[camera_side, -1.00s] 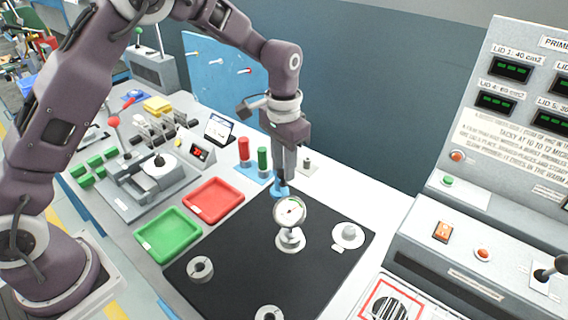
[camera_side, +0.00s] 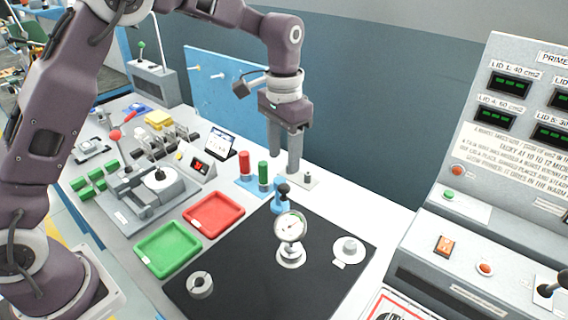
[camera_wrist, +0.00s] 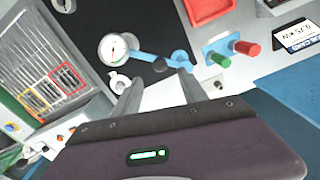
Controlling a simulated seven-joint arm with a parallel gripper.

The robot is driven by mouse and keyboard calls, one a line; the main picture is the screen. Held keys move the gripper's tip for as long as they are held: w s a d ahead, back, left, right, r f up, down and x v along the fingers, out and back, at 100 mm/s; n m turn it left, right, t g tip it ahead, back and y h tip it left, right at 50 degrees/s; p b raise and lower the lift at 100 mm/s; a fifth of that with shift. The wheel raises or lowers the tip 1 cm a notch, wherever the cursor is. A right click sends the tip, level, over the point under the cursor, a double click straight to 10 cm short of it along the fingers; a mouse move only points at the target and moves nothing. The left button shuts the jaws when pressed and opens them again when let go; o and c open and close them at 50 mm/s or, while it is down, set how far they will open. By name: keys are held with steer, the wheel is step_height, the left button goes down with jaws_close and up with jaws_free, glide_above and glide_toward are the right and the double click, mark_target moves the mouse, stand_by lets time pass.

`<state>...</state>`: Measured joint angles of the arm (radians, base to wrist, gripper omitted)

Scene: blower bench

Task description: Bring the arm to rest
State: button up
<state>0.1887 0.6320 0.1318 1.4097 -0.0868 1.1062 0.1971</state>
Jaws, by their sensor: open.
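My gripper (camera_side: 284,160) is open and empty, fingers pointing down, raised above the bench behind the dial gauge. In the wrist view my gripper (camera_wrist: 158,82) shows its two fingers spread apart. The dial gauge (camera_side: 290,226) stands upright on a round metal base on the black mat (camera_side: 240,258); it also shows in the wrist view (camera_wrist: 114,48). A blue tool with a black knob (camera_side: 283,191) stands behind the gauge, below my gripper and apart from it.
Red and green cylinders (camera_side: 263,167) stand on a blue holder left of my gripper. A red tray (camera_side: 214,214) and a green tray (camera_side: 168,249) lie left of the mat. A grey control console (camera_side: 470,240) stands at the right. The air around my raised gripper is clear.

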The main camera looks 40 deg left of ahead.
steer(key=s+a+r+n+t, duration=0.2)
steer(key=s+a+r+t, duration=0.15)
steer(key=s+r, duration=1.1)
steer(key=s+f+t, duration=0.1)
steer(key=s+f, duration=0.1)
steer(key=s, duration=0.5)
steer(key=s+a+f+t, duration=0.1)
steer(key=s+f, duration=0.1)
steer(key=s, duration=0.6)
steer(key=shift+s+a+n, duration=0.15)
steer(key=shift+a+n, duration=0.1)
steer(key=shift+n, duration=0.15)
